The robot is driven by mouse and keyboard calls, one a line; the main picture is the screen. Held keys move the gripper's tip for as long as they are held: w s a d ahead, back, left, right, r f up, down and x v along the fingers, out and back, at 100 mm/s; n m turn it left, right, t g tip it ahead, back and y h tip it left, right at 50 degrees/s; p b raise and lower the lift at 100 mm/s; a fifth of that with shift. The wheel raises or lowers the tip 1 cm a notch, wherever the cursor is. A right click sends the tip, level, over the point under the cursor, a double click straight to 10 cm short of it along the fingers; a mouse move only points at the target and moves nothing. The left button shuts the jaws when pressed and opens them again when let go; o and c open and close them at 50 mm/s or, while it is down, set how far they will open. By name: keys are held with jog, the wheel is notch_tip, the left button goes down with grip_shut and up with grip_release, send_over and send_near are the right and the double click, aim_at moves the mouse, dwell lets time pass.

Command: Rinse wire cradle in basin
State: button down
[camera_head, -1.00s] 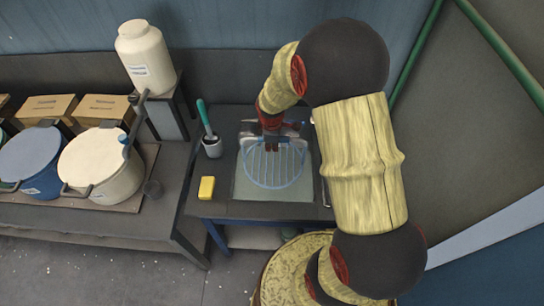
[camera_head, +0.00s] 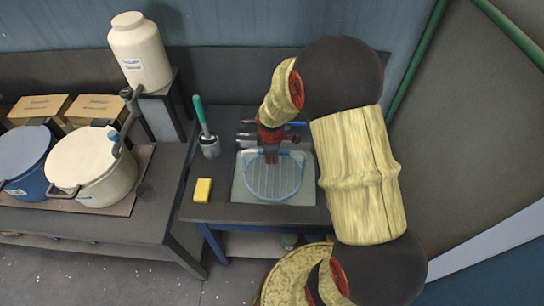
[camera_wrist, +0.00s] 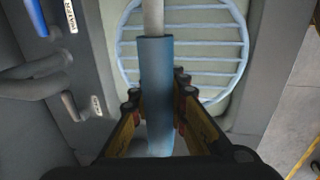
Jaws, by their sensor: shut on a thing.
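The wire cradle (camera_head: 264,185) is a round blue wire rack with parallel bars. It lies within the outline of the pale basin (camera_head: 240,192) in the head view; whether it touches the bottom I cannot tell. My gripper (camera_head: 270,157) is above the cradle's back edge. In the wrist view my gripper (camera_wrist: 157,100) is shut on the cradle's upright blue handle (camera_wrist: 154,70). The cradle's bars (camera_wrist: 195,48) show beyond the handle, over the basin's pale floor. The gripper hides part of the cradle's back rim.
Grey tap fittings (camera_wrist: 35,85) stand behind the basin. A cup with a teal-handled brush (camera_head: 209,147) and a yellow sponge (camera_head: 202,190) are on the left of the stand. Large pots (camera_head: 92,165) and a white jug (camera_head: 138,50) stand farther left.

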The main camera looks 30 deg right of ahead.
aim_at(272, 171)
jog(key=shift+s+a+f+b+x, duration=0.1)
jog(key=shift+s+a+b+x, duration=0.15)
jog(key=shift+b+x, duration=1)
jog(key=shift+s+a+f+b+x, duration=0.15)
jog(key=shift+s+b+x, duration=0.3)
jog(key=shift+x, duration=1.55)
jog(key=shift+s+a+r+b+x, duration=0.1)
jog(key=shift+s+a+b+x, duration=0.1)
jog(key=shift+b+x, duration=1.1)
jog(key=shift+w+f+p, duration=0.1)
jog(key=shift+f+p, duration=0.2)
jog(key=shift+f, duration=0.05)
jog(key=shift+d, duration=0.15)
